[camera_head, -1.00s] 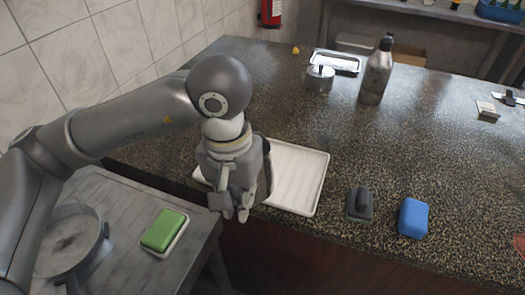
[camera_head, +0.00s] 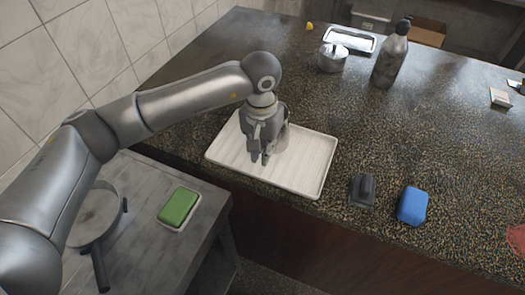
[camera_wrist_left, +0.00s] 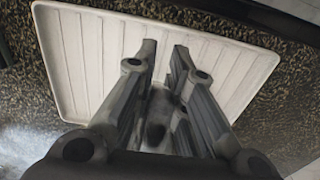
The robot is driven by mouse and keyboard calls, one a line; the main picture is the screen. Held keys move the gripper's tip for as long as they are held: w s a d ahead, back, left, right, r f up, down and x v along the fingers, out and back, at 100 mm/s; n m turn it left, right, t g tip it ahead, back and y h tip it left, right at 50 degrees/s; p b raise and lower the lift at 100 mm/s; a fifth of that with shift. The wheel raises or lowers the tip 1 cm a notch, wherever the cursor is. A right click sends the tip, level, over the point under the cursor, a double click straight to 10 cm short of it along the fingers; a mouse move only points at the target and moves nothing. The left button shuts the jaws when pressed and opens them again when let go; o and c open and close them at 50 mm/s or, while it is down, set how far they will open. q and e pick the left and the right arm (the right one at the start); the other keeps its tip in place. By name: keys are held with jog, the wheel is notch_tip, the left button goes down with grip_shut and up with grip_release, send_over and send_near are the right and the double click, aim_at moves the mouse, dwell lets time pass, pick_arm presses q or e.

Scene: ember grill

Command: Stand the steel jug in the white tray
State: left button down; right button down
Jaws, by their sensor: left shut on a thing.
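The white tray (camera_head: 318,165) lies on the speckled counter, ribbed and shallow; it also fills the upper part of the left wrist view (camera_wrist_left: 215,62). My left gripper (camera_head: 260,157) is over the middle of the tray, pointing down. It is shut on the steel jug (camera_head: 283,140), which shows as a grey metal body partly hidden behind the fingers. In the left wrist view a grey part of the jug (camera_wrist_left: 157,112) sits between the two fingers (camera_wrist_left: 164,60). The jug looks upright within the tray's outline; I cannot tell whether its base touches the tray. My right gripper is not in view.
A dark grey brush-like block (camera_head: 363,189) and a blue sponge (camera_head: 412,205) lie right of the tray. A steel bottle (camera_head: 389,58), a lidded pot (camera_head: 332,58) and a metal tray (camera_head: 350,40) stand behind. A green sponge (camera_head: 179,206) and a pan (camera_head: 95,215) sit on the lower side table.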

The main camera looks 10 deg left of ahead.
pick_arm(q)
jog(key=shift+w+f, duration=0.4)
notch_tip(320, 180, down, 3)
jog(key=shift+w+r+p, duration=0.1)
jog(key=shift+r+p, duration=0.05)
jog(key=shift+p, duration=1.1)
jog(key=shift+f, duration=0.35)
jog(key=shift+f, duration=0.15)
jog(key=c, duration=1.9)
grip_release()
jog(key=shift+b, duration=0.3)
jog(key=o, duration=0.4)
